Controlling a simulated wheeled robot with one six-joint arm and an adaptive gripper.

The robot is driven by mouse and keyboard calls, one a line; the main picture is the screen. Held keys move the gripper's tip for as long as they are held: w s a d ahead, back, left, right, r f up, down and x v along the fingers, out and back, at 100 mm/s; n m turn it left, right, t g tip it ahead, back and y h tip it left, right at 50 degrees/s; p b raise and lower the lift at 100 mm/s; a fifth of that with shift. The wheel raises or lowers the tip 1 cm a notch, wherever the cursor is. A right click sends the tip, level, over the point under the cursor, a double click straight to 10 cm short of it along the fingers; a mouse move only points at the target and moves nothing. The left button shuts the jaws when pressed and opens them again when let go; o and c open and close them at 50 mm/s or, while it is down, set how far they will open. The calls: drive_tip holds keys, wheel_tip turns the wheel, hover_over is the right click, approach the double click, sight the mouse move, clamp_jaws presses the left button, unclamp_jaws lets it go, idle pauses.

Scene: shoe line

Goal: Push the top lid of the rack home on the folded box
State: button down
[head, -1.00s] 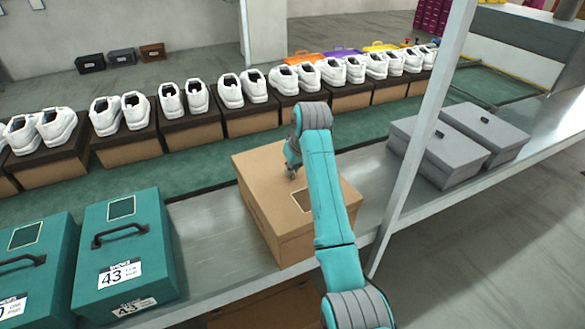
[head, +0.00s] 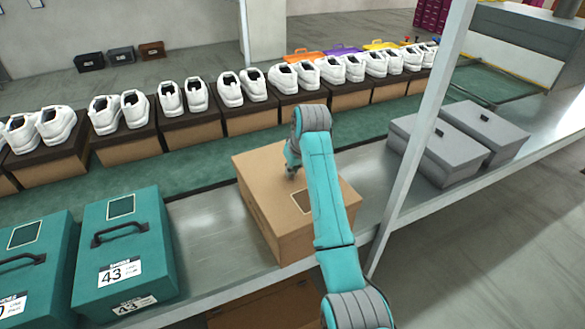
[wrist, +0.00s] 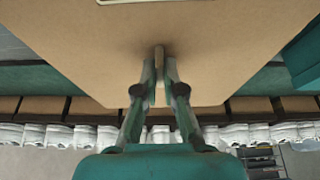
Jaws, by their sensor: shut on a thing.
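The brown cardboard box (head: 275,225) stands on the metal shelf in the middle of the head view. Its flat lid (head: 258,168) lies on top, with a dark rectangular label near the right. My gripper (head: 291,173) points down onto the lid's far part. In the wrist view the lid (wrist: 75,50) fills the upper middle, and my gripper (wrist: 160,80) is shut on a thin upright piece at the lid, probably its handle. My arm hides part of the lid's right side. Whether the lid is fully seated cannot be told.
Teal boxes (head: 122,262) stand at the left of the shelf, grey boxes (head: 437,148) at the right. A slanted pale post (head: 418,145) rises just right of my arm. Behind, a green belt (head: 190,177) runs before a row of white shoes (head: 230,88) on brown boxes.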

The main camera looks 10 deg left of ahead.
drive_tip(key=shift+f, duration=1.55)
idle(0.4)
drive_tip(key=c, duration=1.2)
unclamp_jaws()
drive_tip(key=v, duration=1.2)
